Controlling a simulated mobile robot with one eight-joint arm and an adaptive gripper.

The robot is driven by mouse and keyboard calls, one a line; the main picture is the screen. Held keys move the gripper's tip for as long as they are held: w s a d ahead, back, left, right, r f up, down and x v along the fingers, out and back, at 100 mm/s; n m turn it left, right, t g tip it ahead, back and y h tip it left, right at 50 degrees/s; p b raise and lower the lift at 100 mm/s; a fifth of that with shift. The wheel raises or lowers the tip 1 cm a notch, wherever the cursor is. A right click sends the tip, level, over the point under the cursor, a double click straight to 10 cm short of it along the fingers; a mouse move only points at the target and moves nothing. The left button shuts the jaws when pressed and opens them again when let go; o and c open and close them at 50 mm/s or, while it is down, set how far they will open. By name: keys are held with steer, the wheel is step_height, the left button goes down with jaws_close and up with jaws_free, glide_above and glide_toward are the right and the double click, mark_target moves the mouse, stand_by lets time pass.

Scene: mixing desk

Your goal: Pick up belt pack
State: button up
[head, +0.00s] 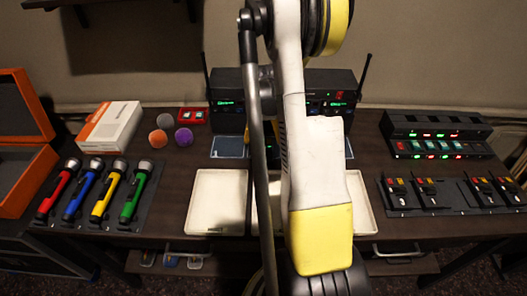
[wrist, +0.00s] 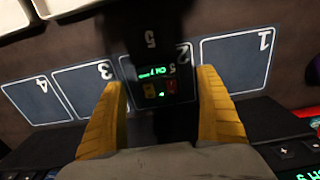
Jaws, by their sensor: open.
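A black belt pack (wrist: 152,52) marked 5 lies over the dark mat with numbered squares (wrist: 235,62) in the wrist view. It has a lit green display and small red and yellow buttons, and it covers part of square 2. My gripper (wrist: 160,78) is open, with one yellow finger on each side of the pack's display end. I cannot tell whether either finger touches it. In the head view my arm hides the gripper and most of this pack.
Black receivers with antennas (head: 229,103) stand behind the numbered mat. A cream tray (head: 216,201) lies in front of it. Flashlights (head: 100,195), coloured balls (head: 184,136) and a white-orange box (head: 110,126) are at left; a charger rack (head: 435,130) is at right.

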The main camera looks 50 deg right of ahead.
mark_target(264, 146)
step_height(264, 146, down, 4)
steer(key=shift+s+b, duration=0.15)
steer(key=shift+b, duration=0.6)
steer(key=shift+r, duration=0.1)
steer(key=c, duration=1.5)
steer(key=shift+o, duration=0.2)
steer(key=shift+r, duration=0.15)
